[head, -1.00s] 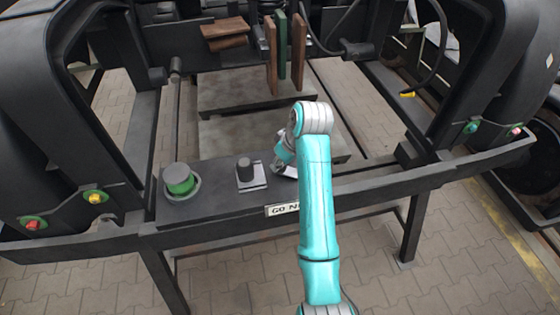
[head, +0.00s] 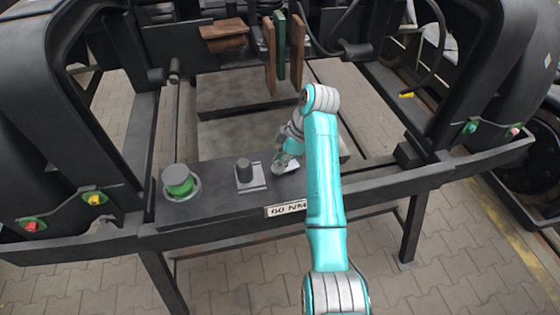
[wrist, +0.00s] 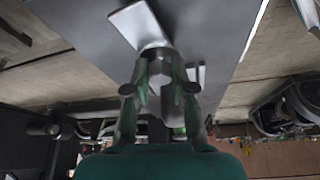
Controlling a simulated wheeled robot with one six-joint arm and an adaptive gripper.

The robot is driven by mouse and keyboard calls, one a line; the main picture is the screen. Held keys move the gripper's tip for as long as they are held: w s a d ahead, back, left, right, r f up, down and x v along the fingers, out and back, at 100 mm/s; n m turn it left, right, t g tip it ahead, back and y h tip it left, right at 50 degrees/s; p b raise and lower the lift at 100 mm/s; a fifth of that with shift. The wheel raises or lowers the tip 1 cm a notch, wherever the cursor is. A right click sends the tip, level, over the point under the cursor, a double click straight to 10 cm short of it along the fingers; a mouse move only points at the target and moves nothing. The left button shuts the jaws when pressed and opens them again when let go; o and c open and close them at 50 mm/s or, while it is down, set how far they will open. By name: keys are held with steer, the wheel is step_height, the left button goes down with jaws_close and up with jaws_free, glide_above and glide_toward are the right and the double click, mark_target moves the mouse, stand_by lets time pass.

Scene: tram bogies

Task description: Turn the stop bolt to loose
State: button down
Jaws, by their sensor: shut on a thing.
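My gripper (wrist: 159,88) is shut on the stop bolt (wrist: 158,74), with one finger on each side of it in the wrist view. The bolt is metallic grey, and the fingers and shadow hide part of it. A pale plate (wrist: 136,22) lies beside the bolt on the dark beam. In the head view my gripper (head: 284,160) is low over the front beam (head: 225,205), right of a black round post. The bolt itself cannot be made out there, so I cannot tell how far it is turned.
The black post (head: 245,168) stands on a light square plate close left of my gripper. A green-banded black knob (head: 179,182) is farther left. A white label (head: 286,209) is on the beam's front. Brown and green upright slabs (head: 281,55) hang behind.

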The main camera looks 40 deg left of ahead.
steer(key=shift+n, duration=0.3)
steer(key=c, duration=1)
jaws_free()
